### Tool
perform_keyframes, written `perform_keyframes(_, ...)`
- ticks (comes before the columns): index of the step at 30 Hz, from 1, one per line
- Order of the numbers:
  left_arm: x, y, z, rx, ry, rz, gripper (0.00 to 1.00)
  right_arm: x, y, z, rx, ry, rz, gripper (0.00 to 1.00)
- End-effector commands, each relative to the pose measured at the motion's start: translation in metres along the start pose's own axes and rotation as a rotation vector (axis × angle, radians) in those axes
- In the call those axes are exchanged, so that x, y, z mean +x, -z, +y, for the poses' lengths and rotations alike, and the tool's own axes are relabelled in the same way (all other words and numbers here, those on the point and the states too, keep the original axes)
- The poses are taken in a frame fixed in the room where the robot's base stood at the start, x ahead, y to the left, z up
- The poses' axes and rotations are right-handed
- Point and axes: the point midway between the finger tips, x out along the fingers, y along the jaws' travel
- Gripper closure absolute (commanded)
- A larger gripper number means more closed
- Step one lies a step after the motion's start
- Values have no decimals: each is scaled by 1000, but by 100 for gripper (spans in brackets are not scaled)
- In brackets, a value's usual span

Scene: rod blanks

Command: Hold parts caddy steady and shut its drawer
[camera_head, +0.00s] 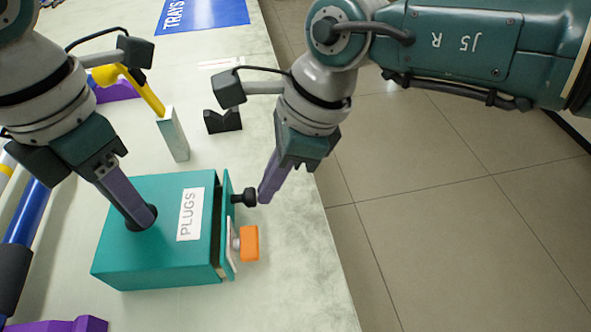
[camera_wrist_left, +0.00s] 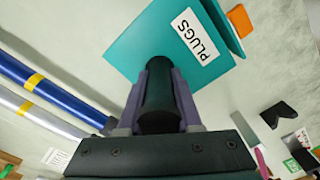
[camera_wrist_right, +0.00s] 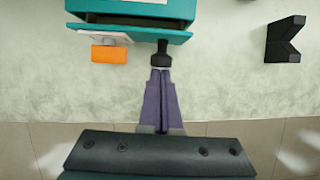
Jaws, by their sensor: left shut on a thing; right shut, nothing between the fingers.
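The teal parts caddy (camera_head: 165,260) labelled PLUGS stands on the table. Its drawer (camera_head: 229,200) is on the right side and sticks out a little, with a narrow gap behind its front. A black knob (camera_head: 245,197) is on the drawer front; it also shows in the right wrist view (camera_wrist_right: 161,52). My left gripper (camera_head: 143,217) is shut on the black post (camera_wrist_left: 160,95) on top of the caddy. My right gripper (camera_head: 265,195) is shut and empty, its fingertips at the knob's outer end; whether they touch is unclear.
An orange block (camera_head: 249,243) is beside the drawer front, near the knob. A black V-block (camera_head: 222,121) and a grey upright block (camera_head: 173,135) stand behind the caddy. Blue and white rods (camera_head: 28,212) lie at left. The table edge is close on the right.

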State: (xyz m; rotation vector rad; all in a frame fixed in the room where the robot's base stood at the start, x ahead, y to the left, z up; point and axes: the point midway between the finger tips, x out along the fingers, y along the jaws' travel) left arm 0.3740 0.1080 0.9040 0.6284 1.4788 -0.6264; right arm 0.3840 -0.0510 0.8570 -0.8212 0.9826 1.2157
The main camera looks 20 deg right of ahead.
Motion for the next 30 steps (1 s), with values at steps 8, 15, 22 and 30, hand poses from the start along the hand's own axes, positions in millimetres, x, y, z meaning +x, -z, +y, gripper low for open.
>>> perform_keyframes(8,0,-1,-2,3,4,-3,100,4,-13,0,-1,2,-2,100)
perform_keyframes(15,0,-2,-2,4,5,-5,100,3,-12,0,-2,2,-4,100)
perform_keyframes(22,0,-1,-2,3,4,-3,100,-8,19,-1,1,4,4,100)
perform_keyframes(30,0,-1,-1,2,2,-2,100,-60,27,-1,-4,6,3,100)
